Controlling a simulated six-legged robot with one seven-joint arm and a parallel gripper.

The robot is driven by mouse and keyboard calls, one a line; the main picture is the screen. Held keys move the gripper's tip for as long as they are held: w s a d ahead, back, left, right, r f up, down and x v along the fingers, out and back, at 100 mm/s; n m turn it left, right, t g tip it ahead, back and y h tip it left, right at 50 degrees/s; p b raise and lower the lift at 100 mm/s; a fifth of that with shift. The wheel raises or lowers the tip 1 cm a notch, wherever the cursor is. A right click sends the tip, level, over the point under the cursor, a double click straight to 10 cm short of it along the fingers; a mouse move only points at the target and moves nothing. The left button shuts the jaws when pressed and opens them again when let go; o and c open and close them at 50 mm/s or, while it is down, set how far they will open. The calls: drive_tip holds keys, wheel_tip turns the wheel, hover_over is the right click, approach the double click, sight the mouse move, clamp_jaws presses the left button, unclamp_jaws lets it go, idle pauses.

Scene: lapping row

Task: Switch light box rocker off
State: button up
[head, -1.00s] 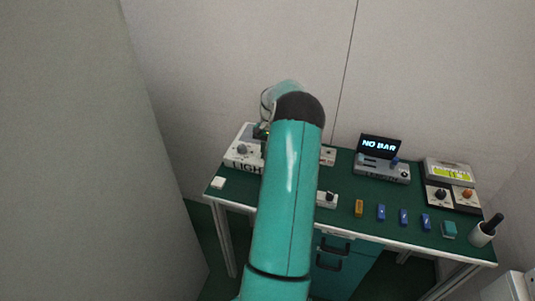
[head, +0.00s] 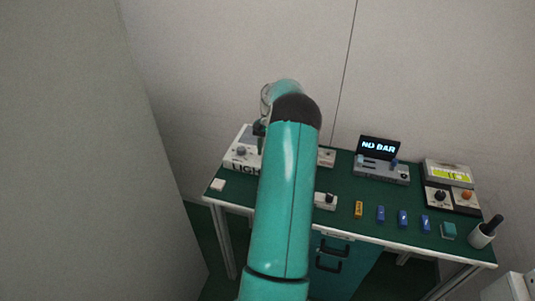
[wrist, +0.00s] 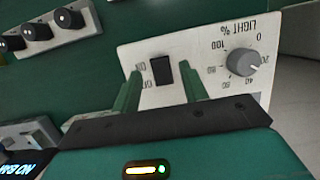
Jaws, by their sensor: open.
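The light box (head: 243,150) stands at the back left of the green bench, partly hidden behind my arm in the head view. In the wrist view its white panel (wrist: 205,50) fills the upper middle. The black rocker (wrist: 162,70) sits on this panel between ON and OFF marks; which side is pressed I cannot tell. A grey knob (wrist: 242,62) with a LIGHT % scale is to its right. My gripper (wrist: 160,85) is open, its two green fingers on either side of the rocker in the picture. Contact with the panel cannot be told. In the head view my arm hides the fingers.
A display reading NO BAR (head: 379,148) stands at mid-back. Several small blue blocks (head: 403,219) and a yellow block (head: 358,209) lie along the front. A cup with a black handle (head: 482,236) is at the right corner. A white pad (head: 218,184) lies at the left edge.

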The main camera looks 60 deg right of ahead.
drive_tip(key=v, duration=1.2)
